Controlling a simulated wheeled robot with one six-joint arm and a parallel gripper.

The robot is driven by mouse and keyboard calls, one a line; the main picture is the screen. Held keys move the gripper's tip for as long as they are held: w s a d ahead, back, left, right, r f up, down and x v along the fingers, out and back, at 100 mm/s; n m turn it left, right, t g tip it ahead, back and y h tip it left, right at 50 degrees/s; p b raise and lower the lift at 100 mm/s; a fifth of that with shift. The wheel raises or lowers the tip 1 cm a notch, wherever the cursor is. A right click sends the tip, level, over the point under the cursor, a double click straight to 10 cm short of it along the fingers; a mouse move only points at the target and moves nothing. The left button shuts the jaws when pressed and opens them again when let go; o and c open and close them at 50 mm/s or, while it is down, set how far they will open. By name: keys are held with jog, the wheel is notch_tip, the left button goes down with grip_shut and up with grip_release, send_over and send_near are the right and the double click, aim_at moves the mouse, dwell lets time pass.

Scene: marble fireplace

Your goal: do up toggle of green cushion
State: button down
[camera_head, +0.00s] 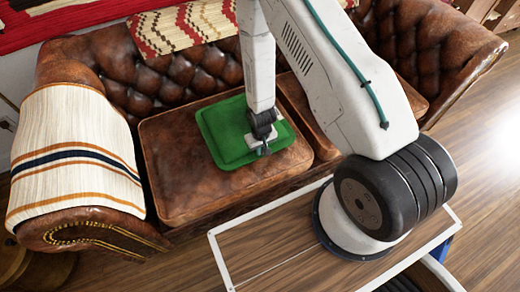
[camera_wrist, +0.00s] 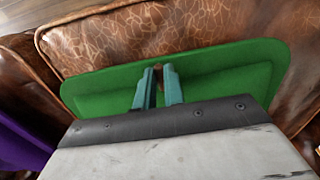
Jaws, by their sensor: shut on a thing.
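The green cushion (camera_head: 222,132) lies flat on the brown leather sofa seat in the head view. It also fills the middle of the wrist view (camera_wrist: 225,82). My gripper (camera_head: 263,150) is low over the cushion's right part, pointing down. In the wrist view my gripper's two teal fingers (camera_wrist: 158,72) are close together, shut on a small brown toggle (camera_wrist: 158,73) that shows between the fingertips. Most of the toggle is hidden by the fingers. I cannot tell whether a loop is around it.
The brown leather sofa (camera_head: 165,165) has a tufted back and a striped cream throw (camera_head: 75,150) over its left arm. A red and cream patterned textile (camera_head: 180,28) hangs on the backrest. A purple thing (camera_wrist: 20,145) shows at the left in the wrist view.

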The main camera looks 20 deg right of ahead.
jog(key=c, duration=1.8)
grip_release()
jog(key=shift+o, duration=0.2)
jog(key=shift+r, duration=0.1)
jog(key=shift+r, duration=3.85)
